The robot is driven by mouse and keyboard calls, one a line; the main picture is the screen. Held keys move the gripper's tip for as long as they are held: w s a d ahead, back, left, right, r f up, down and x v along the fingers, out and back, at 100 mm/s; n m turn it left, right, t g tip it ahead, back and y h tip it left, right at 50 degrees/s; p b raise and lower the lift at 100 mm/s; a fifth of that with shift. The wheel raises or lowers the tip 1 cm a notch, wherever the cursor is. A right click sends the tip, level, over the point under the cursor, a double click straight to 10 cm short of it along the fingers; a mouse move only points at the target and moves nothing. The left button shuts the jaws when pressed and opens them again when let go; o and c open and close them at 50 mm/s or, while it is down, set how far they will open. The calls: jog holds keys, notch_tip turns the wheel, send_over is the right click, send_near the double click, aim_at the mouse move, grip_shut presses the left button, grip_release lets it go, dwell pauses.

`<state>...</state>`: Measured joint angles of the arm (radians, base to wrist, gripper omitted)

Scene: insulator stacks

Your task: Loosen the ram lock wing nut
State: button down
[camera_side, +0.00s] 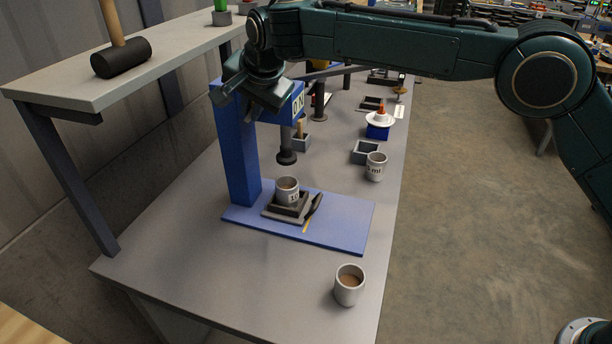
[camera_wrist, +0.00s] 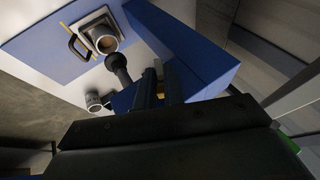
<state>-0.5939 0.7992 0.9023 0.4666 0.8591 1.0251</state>
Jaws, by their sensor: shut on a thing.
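The blue press (camera_side: 238,155) stands on the bench, with its dark ram (camera_side: 287,157) hanging below the head. My gripper (camera_wrist: 160,80) is at the top of the press, its two dark fingers close together in the wrist view. It is shut on the ram lock wing nut, which is mostly hidden between the fingers and by my wrist in the side view. A cup with brown contents (camera_side: 288,187) sits on a dark holder with a handle, under the ram and apart from it. The wrist view also shows the ram (camera_wrist: 118,68) and the cup (camera_wrist: 105,42).
A second cup with brown contents (camera_side: 349,285) stands at the bench front. A labelled cup (camera_side: 375,167) and a grey tray (camera_side: 365,152) stand to the right of the press.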

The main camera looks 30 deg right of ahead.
jog(key=shift+w+d+r, duration=0.1)
jog(key=shift+w+d, duration=0.05)
jog(key=shift+d, duration=0.15)
jog(key=c, duration=1.5)
grip_release()
jog(key=shift+c, duration=0.2)
jog(key=shift+o, duration=0.2)
jog(key=shift+a, duration=0.15)
jog(key=v, duration=1.3)
jog(key=shift+s+r, duration=0.25)
jog(key=shift+s, duration=0.05)
